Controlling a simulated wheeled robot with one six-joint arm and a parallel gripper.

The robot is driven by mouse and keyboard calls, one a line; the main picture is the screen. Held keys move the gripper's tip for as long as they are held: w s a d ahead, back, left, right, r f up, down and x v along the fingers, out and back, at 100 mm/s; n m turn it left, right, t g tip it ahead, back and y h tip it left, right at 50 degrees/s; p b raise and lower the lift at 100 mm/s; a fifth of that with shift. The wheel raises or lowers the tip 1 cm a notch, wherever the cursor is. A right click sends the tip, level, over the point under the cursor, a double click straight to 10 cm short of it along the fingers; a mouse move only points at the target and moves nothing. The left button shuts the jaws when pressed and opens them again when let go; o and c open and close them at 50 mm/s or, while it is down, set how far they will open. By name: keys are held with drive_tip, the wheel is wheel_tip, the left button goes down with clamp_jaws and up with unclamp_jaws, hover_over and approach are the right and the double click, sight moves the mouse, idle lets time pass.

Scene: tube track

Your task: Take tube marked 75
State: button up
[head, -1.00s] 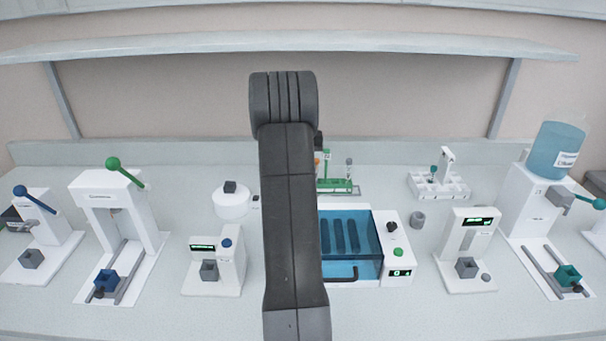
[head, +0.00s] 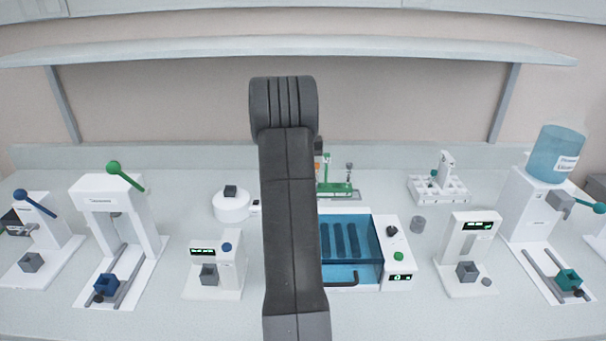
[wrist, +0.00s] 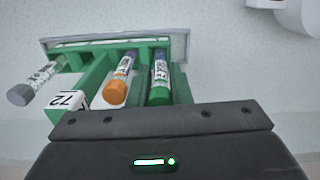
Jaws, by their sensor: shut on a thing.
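A green rack (wrist: 92,78) in the wrist view holds a grey-capped tube (wrist: 36,82) at left, an orange-capped tube (wrist: 119,80) and a green-capped tube (wrist: 160,78). Their printed marks are too small to read surely. A white tag (wrist: 68,100) on the rack shows a number like 72. My gripper (wrist: 160,120) fills the bottom of the wrist view, in line with the green-capped tube. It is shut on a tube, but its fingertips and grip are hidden. In the head view the rack (head: 340,189) is partly behind my arm.
A blue-lidded box (head: 352,250) stands in front of the rack. A white round device (head: 232,206) is to the left, and a white tray (head: 440,186) to the right. Several white machines line both sides. A shelf (head: 290,48) runs above the back.

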drive_tip(key=r, duration=0.6)
drive_tip(key=shift+a, duration=0.4)
drive_tip(key=a+b, duration=0.1)
drive_tip(key=a, duration=1.6)
drive_tip(key=shift+s+a, duration=0.15)
drive_tip(key=shift+s, duration=0.2)
drive_tip(key=shift+f, duration=0.1)
drive_tip(key=shift+c, duration=0.5)
